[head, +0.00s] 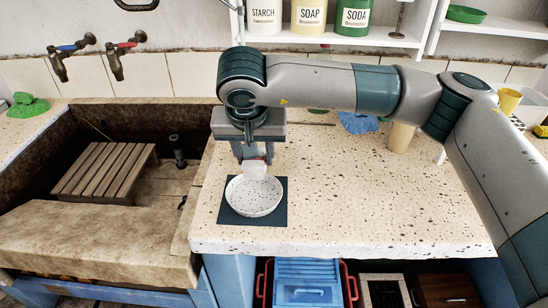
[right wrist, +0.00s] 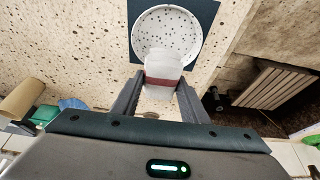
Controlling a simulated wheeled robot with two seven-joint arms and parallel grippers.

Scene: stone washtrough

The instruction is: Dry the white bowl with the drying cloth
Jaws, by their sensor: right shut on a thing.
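The white bowl (head: 254,199) with dark specks stands upright on a dark square mat (head: 229,215) on the counter. It also shows in the right wrist view (right wrist: 166,33). My right gripper (head: 254,160) points down at the bowl's far side and is shut on a whitish cloth with a red band (right wrist: 163,64). The cloth (head: 256,171) hangs over the bowl's back rim and hides part of it. I cannot tell whether it touches the bowl. My left gripper is in neither view.
Left is a stone trough with a wooden slatted rack (head: 104,170) and two taps (head: 118,62) above. A shelf with labelled containers (head: 310,15) hangs behind. A blue cloth (head: 358,122) and a tan cylinder (head: 400,137) stand at the back. The counter right of the bowl is clear.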

